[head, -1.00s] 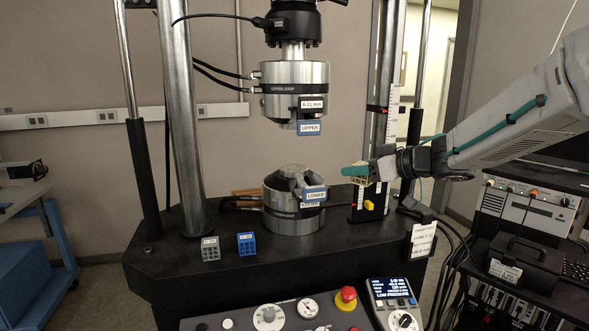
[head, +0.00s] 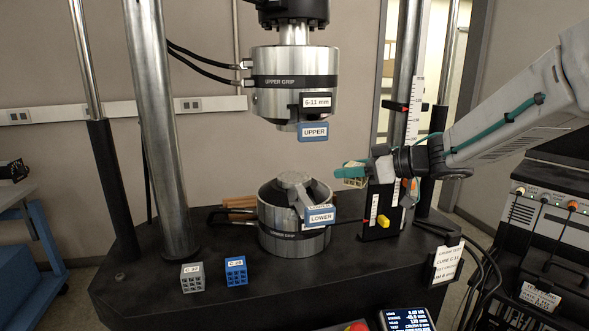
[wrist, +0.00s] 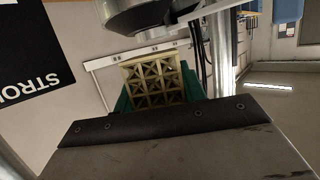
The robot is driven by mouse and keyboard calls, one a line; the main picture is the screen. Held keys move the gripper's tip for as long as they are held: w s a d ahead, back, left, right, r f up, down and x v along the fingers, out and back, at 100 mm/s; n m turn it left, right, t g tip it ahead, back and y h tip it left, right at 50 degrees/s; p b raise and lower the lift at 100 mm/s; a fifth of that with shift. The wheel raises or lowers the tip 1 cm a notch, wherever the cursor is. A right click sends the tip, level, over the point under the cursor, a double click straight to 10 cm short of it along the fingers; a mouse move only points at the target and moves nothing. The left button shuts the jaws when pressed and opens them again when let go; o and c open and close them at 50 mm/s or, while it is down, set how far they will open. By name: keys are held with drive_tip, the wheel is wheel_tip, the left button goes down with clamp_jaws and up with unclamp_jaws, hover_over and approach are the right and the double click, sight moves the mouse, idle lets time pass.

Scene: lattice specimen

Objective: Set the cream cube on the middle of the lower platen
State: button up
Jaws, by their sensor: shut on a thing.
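My gripper (head: 352,172) has teal fingers and is shut on the cream lattice cube (head: 356,183). The cube also shows in the wrist view (wrist: 153,82), between the teal fingers. The upper grip (head: 275,98) hangs above with a clear gap between.
A grey lattice cube (head: 193,279) and a blue one (head: 236,271) stand on the black base left of the lower grip. A scale post (head: 412,125) stands behind my gripper. Thick steel columns (head: 160,120) flank the grips. Cables (head: 200,60) run into the upper grip.

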hover_over(289, 175)
drive_tip(key=s+d, duration=0.2)
drive_tip(key=d, duration=0.1)
drive_tip(key=shift+d, duration=0.1)
drive_tip(key=a, duration=0.1)
drive_tip(key=w+a, duration=0.2)
drive_tip(key=shift+a, duration=0.35)
drive_tip(key=shift+s+d+f, duration=0.1)
drive_tip(key=shift+d+f, duration=0.05)
drive_tip(key=shift+f, duration=0.55)
drive_tip(key=shift+f, duration=0.15)
drive_tip(key=o, duration=0.9)
drive_tip(key=shift+o, duration=0.2)
